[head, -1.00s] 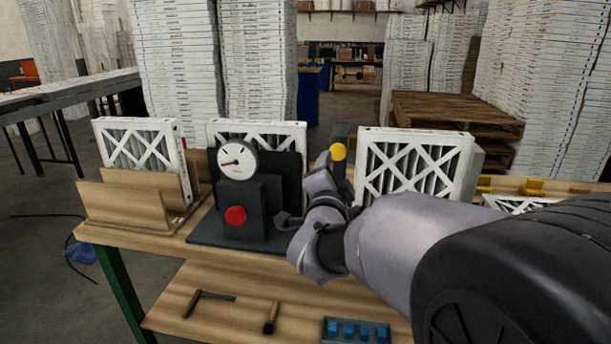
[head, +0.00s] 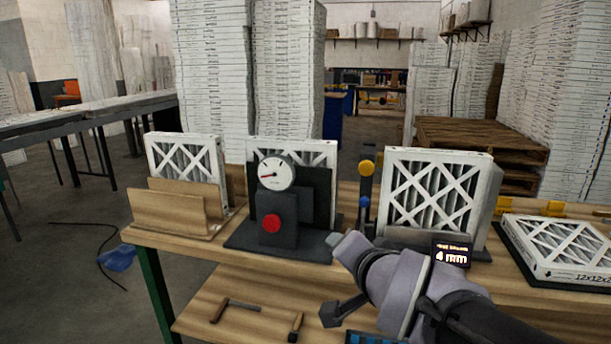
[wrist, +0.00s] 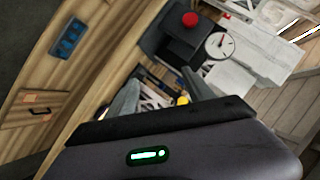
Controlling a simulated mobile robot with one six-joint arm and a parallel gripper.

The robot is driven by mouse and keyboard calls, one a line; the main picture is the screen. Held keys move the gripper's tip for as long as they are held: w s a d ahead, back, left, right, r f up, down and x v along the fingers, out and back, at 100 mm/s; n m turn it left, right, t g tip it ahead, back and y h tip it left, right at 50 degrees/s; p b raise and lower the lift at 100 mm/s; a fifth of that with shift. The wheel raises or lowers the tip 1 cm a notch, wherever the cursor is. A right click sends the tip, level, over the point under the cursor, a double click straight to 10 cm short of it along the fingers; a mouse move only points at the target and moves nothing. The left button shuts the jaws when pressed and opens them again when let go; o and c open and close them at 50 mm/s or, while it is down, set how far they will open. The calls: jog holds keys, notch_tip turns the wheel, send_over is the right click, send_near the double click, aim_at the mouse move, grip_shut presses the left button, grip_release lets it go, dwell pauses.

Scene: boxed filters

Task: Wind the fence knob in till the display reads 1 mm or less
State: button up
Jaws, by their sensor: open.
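The small dark display (head: 452,257) in the head view reads 4 mm, in front of the upright filter on the right. A dark post behind my gripper carries a yellow knob (head: 366,167) and a blue knob (head: 364,202); I cannot tell which is the fence knob. My gripper (head: 345,245) is low in front of the post, apart from both knobs. In the wrist view my gripper's (wrist: 163,92) two grey fingers are spread and empty. The yellow knob (wrist: 183,100) shows small beyond them, partly hidden. The blue knob is not clear there.
A dial gauge (head: 276,173) stands above a red button (head: 271,223) on a dark stand, left of my gripper. Boxed filters stand in a wooden rack (head: 165,211) and at the right; another filter (head: 558,246) lies flat. Tools and a blue tray (wrist: 67,38) are on the lower shelf.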

jog(key=s+f+n+g, duration=0.2)
jog(key=s+f+g, duration=0.1)
jog(key=s, duration=0.8)
jog(key=s+f+n+g+y, duration=0.1)
jog(key=s+f+n+g, duration=0.1)
jog(key=s+f, duration=0.4)
jog(key=s+a+g, duration=0.1)
jog(key=s, duration=0.4)
jog(key=shift+s+g, duration=0.15)
jog(key=shift+g, duration=0.15)
